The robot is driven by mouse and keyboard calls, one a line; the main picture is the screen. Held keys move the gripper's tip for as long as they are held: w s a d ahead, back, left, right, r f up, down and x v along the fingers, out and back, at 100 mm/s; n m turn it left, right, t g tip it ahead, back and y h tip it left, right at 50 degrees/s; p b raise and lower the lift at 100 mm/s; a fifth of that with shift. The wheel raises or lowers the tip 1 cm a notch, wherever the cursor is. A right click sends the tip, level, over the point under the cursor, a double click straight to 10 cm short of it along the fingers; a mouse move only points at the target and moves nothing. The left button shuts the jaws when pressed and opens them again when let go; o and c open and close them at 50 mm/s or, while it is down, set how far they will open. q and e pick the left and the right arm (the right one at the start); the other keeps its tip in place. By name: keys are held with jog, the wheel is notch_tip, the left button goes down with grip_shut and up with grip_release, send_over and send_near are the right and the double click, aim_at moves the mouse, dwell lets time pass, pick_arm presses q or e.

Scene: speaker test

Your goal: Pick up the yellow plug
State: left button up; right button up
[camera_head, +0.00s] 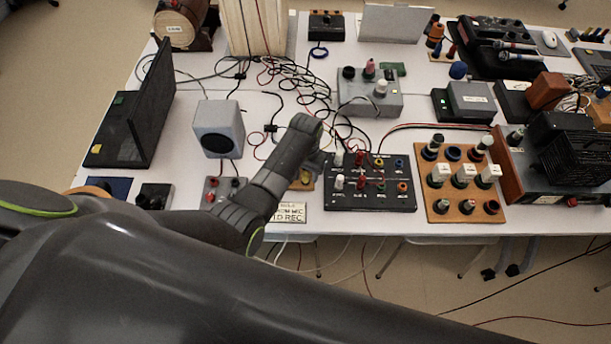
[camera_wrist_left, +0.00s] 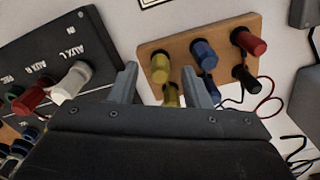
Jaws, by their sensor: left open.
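The yellow plug (camera_wrist_left: 161,68) stands on a small wooden board (camera_wrist_left: 218,30) in the left wrist view, beside a blue plug (camera_wrist_left: 205,54) and a red plug (camera_wrist_left: 250,43). A second yellow piece (camera_wrist_left: 170,96) sits just below it, partly hidden by my gripper. My left gripper (camera_wrist_left: 159,70) is open, with one finger on each side of the yellow plug in the picture; I cannot tell whether they touch it. In the head view my left arm covers most of this board, and a bit of yellow (camera_head: 305,177) shows beside it. My right gripper is not in view.
A black panel (camera_head: 370,205) with red and white plugs stands close by, also seen in the left wrist view (camera_wrist_left: 40,55). A larger wooden board (camera_head: 463,207) with several knobs lies to the right. A speaker box (camera_head: 218,115) stands left. Loose cables (camera_head: 300,80) lie behind.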

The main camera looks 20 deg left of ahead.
aim_at(306, 173)
pick_arm(q)
jog(key=shift+w+f, duration=0.1)
jog(key=shift+f, duration=0.85)
jog(key=shift+c, duration=0.4)
grip_shut()
jog(key=shift+r, duration=0.1)
notch_tip(306, 173, up, 10)
jog(key=shift+f, duration=0.1)
